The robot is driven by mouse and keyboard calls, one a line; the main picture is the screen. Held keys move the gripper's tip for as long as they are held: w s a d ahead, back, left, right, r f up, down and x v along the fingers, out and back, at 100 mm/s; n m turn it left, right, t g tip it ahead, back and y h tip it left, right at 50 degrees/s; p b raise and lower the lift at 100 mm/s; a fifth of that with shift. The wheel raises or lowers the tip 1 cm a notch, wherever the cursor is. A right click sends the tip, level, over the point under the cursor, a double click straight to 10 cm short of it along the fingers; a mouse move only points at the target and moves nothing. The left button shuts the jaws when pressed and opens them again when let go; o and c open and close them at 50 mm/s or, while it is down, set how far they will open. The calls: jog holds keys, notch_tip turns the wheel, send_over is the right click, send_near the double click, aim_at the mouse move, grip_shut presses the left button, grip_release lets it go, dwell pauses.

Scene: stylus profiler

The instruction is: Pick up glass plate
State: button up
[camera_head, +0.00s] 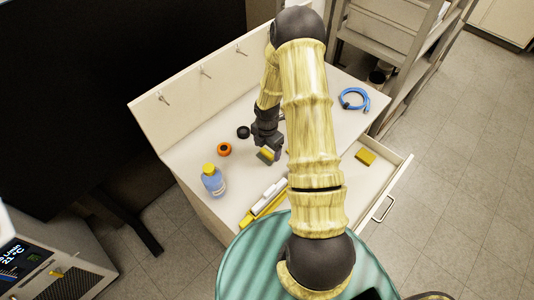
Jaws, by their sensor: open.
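My gripper (268,154) is over the white bench top, left of my arm's large tan links, and points down. Its dark fingers are small in this view, with a yellow patch at their tips; I cannot tell whether that patch is part of the gripper or a thing by it. I cannot make out a glass plate. My arm covers the middle of the bench, so a plate there would be hidden.
The bench top (205,150) holds a blue bottle (214,182) with a yellow cap, an orange roll (224,149), a dark ring (243,132), white and yellow long items (262,203) and a blue coiled cable (354,99). An open drawer (386,172) holds a yellow block (365,156).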

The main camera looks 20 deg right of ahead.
aim_at(267, 152)
jog(key=shift+f, duration=0.85)
jog(key=c, duration=1.1)
jog(key=shift+r, duration=0.1)
notch_tip(267, 152, up, 10)
jog(key=shift+f+b, duration=0.1)
jog(key=shift+b, duration=0.4)
